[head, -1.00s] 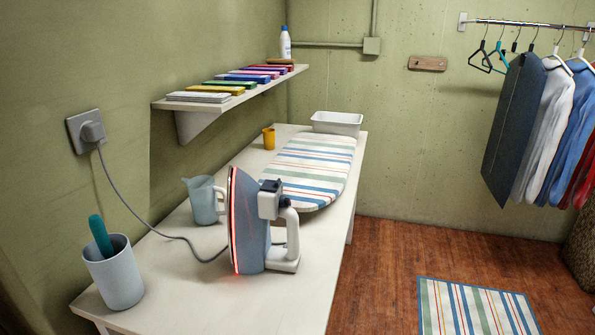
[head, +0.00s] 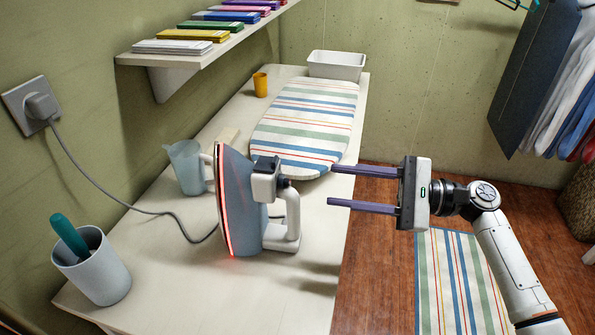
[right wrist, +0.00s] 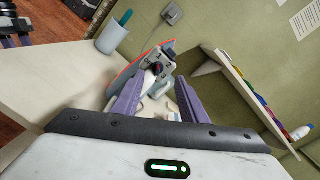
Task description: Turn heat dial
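The blue-grey iron (head: 240,215) stands upright on its heel on the white table, its soleplate edge glowing red. A white block with a dark top (head: 265,180) sits on its body. In the right wrist view the iron (right wrist: 125,75) shows a round dark dial with a red mark (right wrist: 156,68) on a grey face with numbers. My right gripper (head: 331,185) is open and empty, right of the iron and apart from it, fingers pointing at it. In its wrist view the dial lies beyond and between the fingertips. Part of my left gripper (right wrist: 15,35) shows at that view's left edge.
A striped ironing board (head: 305,115) lies behind the iron. A translucent jug (head: 187,168) and a cup with a teal handle (head: 95,268) stand left. The cord runs to a wall socket (head: 25,105). The front of the table is clear.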

